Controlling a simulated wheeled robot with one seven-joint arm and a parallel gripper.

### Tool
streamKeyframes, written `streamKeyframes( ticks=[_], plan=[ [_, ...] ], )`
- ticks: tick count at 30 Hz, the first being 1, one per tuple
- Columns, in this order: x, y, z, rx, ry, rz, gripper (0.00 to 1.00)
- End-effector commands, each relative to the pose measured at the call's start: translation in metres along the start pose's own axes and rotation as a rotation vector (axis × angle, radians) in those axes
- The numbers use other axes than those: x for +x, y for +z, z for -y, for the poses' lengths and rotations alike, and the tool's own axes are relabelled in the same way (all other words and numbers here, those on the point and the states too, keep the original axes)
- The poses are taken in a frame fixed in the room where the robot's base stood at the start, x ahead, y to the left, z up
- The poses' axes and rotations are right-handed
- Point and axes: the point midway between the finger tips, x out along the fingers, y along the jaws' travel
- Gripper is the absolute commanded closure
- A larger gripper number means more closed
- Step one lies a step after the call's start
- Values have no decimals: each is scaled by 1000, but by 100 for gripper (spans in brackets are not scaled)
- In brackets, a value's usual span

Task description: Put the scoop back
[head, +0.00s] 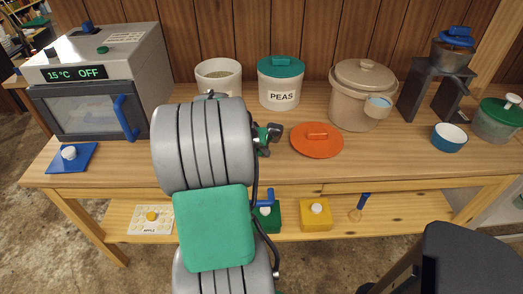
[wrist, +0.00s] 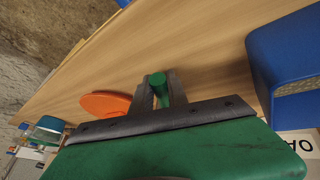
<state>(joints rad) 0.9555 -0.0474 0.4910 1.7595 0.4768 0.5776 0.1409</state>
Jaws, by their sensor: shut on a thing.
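My gripper (wrist: 160,98) shows in the wrist view with its grey fingers closed around a short green handle (wrist: 158,79). The rest of the held thing is hidden, so I cannot tell whether it is the scoop. In the head view my grey arm blocks the middle, and a bit of green and dark metal shows at its right side. An open white canister (head: 220,70) with greenish contents stands behind the arm. A white PEAS canister (head: 280,94) has its green lid on.
An orange lid (head: 317,141) lies on the wooden counter (head: 400,150). An oven (head: 95,85) stands left, a grinder (head: 440,80), blue bowl (head: 449,138) and green-lidded pot (head: 497,122) right. A large blue object (wrist: 290,65) is close at the wrist view's right.

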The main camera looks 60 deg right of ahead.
Motion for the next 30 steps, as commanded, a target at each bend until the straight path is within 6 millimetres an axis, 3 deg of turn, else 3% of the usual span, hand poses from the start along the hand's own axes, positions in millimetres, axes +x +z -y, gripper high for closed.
streamKeyframes(
  ticks=[5,6,13,23,26,30],
  plan=[
    [3,2,1,0,0,0,100],
    [3,2,1,0,0,0,79],
    [2,2,0,0,1,0,60],
    [-4,-1,0,0,0,-1,59],
    [-18,-2,0,0,-1,-4,59],
    [-55,-2,1,-2,-3,-5,59]
  ],
)
